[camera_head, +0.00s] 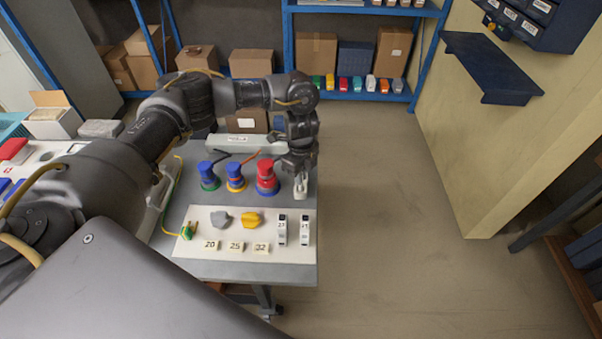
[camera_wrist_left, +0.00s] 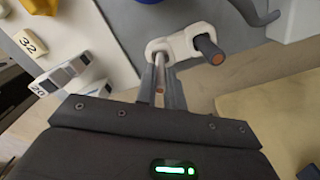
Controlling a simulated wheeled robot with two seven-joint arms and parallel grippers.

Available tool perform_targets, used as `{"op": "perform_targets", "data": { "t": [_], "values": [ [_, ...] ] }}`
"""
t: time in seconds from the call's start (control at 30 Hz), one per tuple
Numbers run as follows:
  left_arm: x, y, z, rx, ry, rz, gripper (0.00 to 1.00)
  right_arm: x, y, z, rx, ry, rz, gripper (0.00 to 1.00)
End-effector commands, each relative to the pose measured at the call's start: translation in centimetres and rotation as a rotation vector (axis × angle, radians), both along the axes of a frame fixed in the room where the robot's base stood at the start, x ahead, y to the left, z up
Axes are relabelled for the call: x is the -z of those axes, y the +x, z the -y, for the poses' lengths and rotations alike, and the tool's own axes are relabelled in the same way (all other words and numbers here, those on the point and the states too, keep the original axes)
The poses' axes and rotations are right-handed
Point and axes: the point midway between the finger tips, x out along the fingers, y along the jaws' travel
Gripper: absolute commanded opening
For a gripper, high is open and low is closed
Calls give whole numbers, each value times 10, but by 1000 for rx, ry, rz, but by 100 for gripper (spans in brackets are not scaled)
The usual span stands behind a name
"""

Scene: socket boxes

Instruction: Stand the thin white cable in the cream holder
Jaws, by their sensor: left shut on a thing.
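My left gripper (camera_head: 299,172) is at the right edge of the table, just over the small cream holder (camera_head: 300,187). In the left wrist view its fingers (camera_wrist_left: 162,88) are shut on the thin white cable (camera_wrist_left: 160,76), whose copper-coloured end shows between them. The cream holder (camera_wrist_left: 181,43) lies right behind the fingertips, with the cable in line with its left ring. I cannot tell how deep the cable sits in that ring. A thick dark cable (camera_wrist_left: 208,50) with an orange end stands in the holder's other ring. My right gripper is not in view.
Blue-topped and red plugs (camera_head: 267,177) stand left of the holder. A cream board (camera_head: 190,254) in front carries grey and yellow pieces, two white switch blocks (camera_head: 281,230) and number tags. A long pale box (camera_head: 237,143) lies behind. The floor right of the table is clear.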

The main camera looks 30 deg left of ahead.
Motion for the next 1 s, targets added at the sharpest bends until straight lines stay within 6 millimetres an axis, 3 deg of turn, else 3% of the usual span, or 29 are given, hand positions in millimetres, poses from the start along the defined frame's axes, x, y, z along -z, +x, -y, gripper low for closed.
{"op": "perform_targets", "data": {
  "t": [0.37, 0.93, 0.97, 1.0],
  "values": [
    [1, 0, 0, 0, 0, 1, 0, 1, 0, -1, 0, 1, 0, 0],
    [22, 0, 0, 0, 0, 1, 0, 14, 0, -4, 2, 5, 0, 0],
    [20, 1, 0, 0, 0, 2, 14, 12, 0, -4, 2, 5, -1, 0],
    [20, 1, 0, 0, 0, 2, 19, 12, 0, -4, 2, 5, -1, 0]
  ]
}}
